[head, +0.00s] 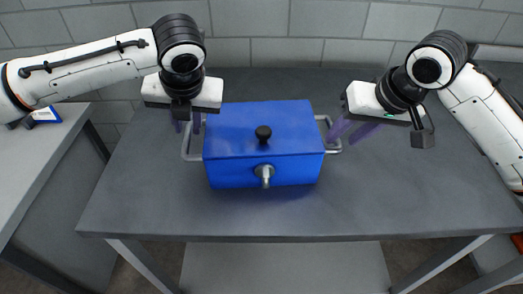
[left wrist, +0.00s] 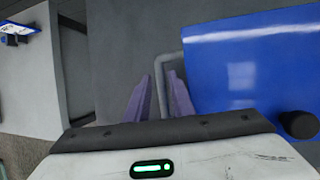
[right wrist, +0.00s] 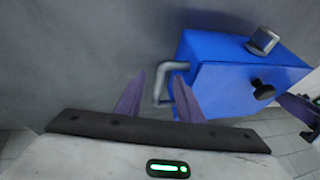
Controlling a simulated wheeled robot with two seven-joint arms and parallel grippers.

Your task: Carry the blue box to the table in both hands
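The blue box (head: 264,133) stands upright on the dark grey table (head: 300,218). It has a black knob on its lid, a metal spout-like fitting in front and a grey bar handle on each side. My left gripper (head: 187,124) is over the left handle (left wrist: 163,62), its purple fingers apart; in the left wrist view the handle appears between them. My right gripper (head: 352,130) is at the right handle (right wrist: 162,80), fingers apart, with the handle between them in the right wrist view. Neither gripper visibly clamps its handle.
A grey block wall (head: 270,50) runs behind the table. Another grey surface (head: 35,165) stands at the left, with a small blue and white item (head: 44,116) on it. The table is clear in front of the box and to its right.

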